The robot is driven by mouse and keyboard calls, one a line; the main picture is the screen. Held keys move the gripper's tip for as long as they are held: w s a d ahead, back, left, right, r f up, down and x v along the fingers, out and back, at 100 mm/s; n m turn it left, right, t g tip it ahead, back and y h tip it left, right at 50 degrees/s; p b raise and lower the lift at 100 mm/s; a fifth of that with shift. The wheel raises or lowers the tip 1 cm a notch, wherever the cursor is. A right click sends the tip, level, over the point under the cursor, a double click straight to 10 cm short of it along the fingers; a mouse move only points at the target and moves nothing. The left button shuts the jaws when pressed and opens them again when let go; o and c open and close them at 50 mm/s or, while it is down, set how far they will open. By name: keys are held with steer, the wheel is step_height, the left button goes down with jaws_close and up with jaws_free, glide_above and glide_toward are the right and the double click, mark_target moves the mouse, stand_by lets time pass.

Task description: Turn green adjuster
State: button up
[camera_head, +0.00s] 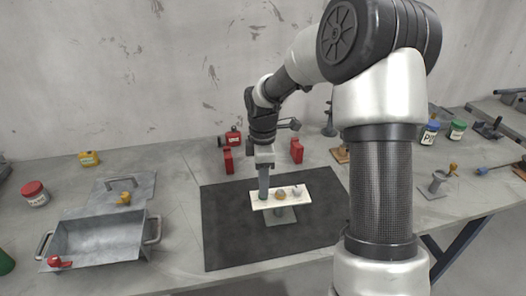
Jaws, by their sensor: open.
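A small white board (303,200) stands on a grey base on the dark mat, near the middle of the head view. A yellowish knob (280,195) sits mid-board and a pale grey knob (296,192) sits to its right. I cannot make out a green adjuster; my gripper covers the left part of the board. My gripper (263,193) points down over the board's left end. It is open, but the fingers look narrow from here, and I cannot tell whether they touch or surround anything.
The dark mat (225,240) is mostly clear around the board. Two red blocks (228,161) (296,151) stand behind it. A grey metal tray (95,240) with handles is on the left, and a red-lidded jar (35,194) stands beyond it. My arm hides part of the right side.

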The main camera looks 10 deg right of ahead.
step_height(320, 180, up, 14)
steer(key=shift+p, duration=0.3)
steer(key=s+r+m+t+p, duration=0.1)
steer(key=s+r+m, duration=0.3)
steer(key=s+m, duration=0.4)
steer(key=s+r+m+t+p, duration=0.1)
steer(key=s+r+m+t, duration=0.3)
steer(key=s, duration=1.2)
steer(key=r+m, duration=0.1)
steer(key=m, duration=0.3)
steer(key=shift+s+t, duration=0.3)
